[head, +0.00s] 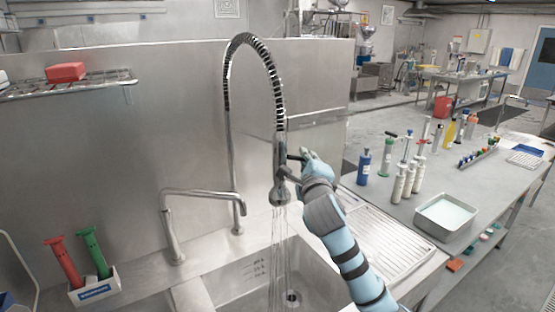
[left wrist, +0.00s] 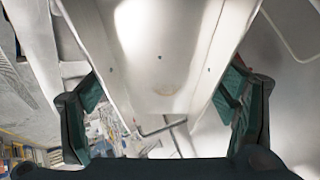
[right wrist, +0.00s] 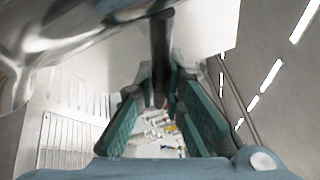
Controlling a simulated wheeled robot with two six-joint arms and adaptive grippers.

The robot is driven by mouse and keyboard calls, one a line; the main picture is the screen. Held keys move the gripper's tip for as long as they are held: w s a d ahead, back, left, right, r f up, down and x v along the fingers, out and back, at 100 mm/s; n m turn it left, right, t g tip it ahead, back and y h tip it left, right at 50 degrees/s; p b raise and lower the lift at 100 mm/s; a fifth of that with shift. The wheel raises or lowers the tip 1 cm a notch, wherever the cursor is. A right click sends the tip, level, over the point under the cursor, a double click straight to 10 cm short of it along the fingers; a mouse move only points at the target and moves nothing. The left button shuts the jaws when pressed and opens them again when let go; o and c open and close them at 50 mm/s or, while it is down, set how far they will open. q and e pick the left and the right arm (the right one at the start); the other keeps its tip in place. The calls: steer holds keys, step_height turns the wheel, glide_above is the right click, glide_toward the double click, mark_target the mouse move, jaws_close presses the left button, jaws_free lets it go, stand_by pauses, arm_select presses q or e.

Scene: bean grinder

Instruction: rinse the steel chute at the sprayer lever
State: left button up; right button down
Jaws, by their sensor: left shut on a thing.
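The sprayer (head: 283,180) hangs from its coiled spring hose over the sink, and water runs from its head. Its dark lever (right wrist: 161,45) lies between the fingers of my right gripper (head: 303,158), which are close on both sides of it in the right wrist view. The steel chute (left wrist: 165,45), a pale trough with small holes, fills the top of the left wrist view. My left gripper (left wrist: 163,100) is shut on it, with a finger on each side. Neither the chute nor the left gripper shows in the head view, so whether water reaches the chute cannot be told.
The sink basin (head: 240,287) lies below the sprayer, with a bent faucet (head: 175,225) at its left. A white holder (head: 95,288) with red and green tools stands on the left. A ribbed drainboard (head: 385,240) and a tray (head: 446,215) lie on the right.

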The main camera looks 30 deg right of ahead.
arm_select(q)
step_height(320, 180, down, 3)
steer(key=b, duration=0.3)
arm_select(e)
steer(key=shift+d+r+n+t, duration=0.2)
steer(key=shift+n+t, duration=0.3)
steer(key=shift+n, duration=0.3)
arm_select(q)
steer(key=shift+f, duration=0.15)
arm_select(e)
steer(key=shift+r+n, duration=0.3)
steer(key=shift+r, duration=0.15)
arm_select(q)
steer(key=shift+r, duration=0.2)
arm_select(e)
steer(key=c, duration=1.7)
jaws_free()
steer(key=shift+a, duration=0.1)
steer(key=shift+o, duration=0.2)
arm_select(q)
steer(key=shift+s, duration=0.1)
arm_select(e)
steer(key=v, duration=1.2)
steer(key=shift+w+f, duration=0.1)
steer(key=shift+f, duration=0.15)
